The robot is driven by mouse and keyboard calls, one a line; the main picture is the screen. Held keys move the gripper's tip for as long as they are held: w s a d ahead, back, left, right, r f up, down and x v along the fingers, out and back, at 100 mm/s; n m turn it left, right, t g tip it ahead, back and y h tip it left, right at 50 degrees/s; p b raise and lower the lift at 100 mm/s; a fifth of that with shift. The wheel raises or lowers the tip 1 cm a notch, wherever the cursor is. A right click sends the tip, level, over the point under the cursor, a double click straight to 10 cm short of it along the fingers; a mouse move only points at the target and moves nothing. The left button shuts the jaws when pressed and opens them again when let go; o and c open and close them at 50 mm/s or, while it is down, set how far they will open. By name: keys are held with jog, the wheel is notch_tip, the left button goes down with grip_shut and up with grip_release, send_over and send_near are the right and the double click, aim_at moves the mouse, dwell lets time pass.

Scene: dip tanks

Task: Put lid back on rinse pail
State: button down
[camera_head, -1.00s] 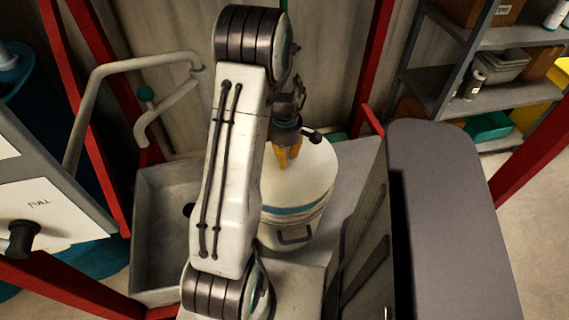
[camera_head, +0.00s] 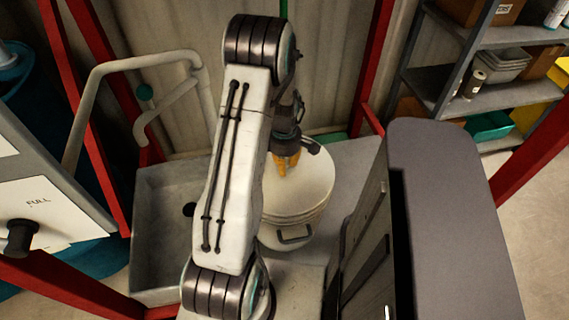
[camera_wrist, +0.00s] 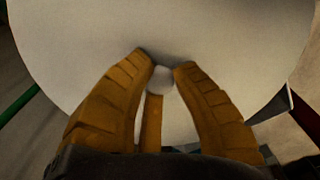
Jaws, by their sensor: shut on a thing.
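The rinse pail (camera_head: 283,238) is a white bucket with a grey bail handle, on the grey bench right of my arm. Its white round lid (camera_head: 312,185) covers its mouth, with no gap showing on the visible side. I cannot tell whether it is pressed fully down. My gripper (camera_head: 284,172) has orange fingers pointing down at the lid's middle. In the wrist view the lid (camera_wrist: 160,25) fills most of the picture. The fingers (camera_wrist: 160,70) are shut on its small pale knob (camera_wrist: 160,80). My arm hides the pail's left side.
A grey sink basin (camera_head: 160,235) with a bent pipe (camera_head: 140,62) lies to the left. A tall grey cabinet-like block (camera_head: 445,220) stands close on the right. Red frame posts (camera_head: 370,75) and shelves (camera_head: 480,50) are behind. Some bench beside the pail is clear.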

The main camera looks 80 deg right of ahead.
jog(key=shift+f, duration=0.2)
jog(key=c, duration=1.2)
grip_release()
jog(key=shift+o, duration=0.2)
jog(key=shift+r, duration=0.2)
jog(key=shift+d+r+p, duration=0.1)
jog(key=shift+r+p, duration=0.2)
jog(key=shift+r, duration=0.35)
notch_tip(320, 180, up, 11)
jog(key=shift+p, duration=0.3)
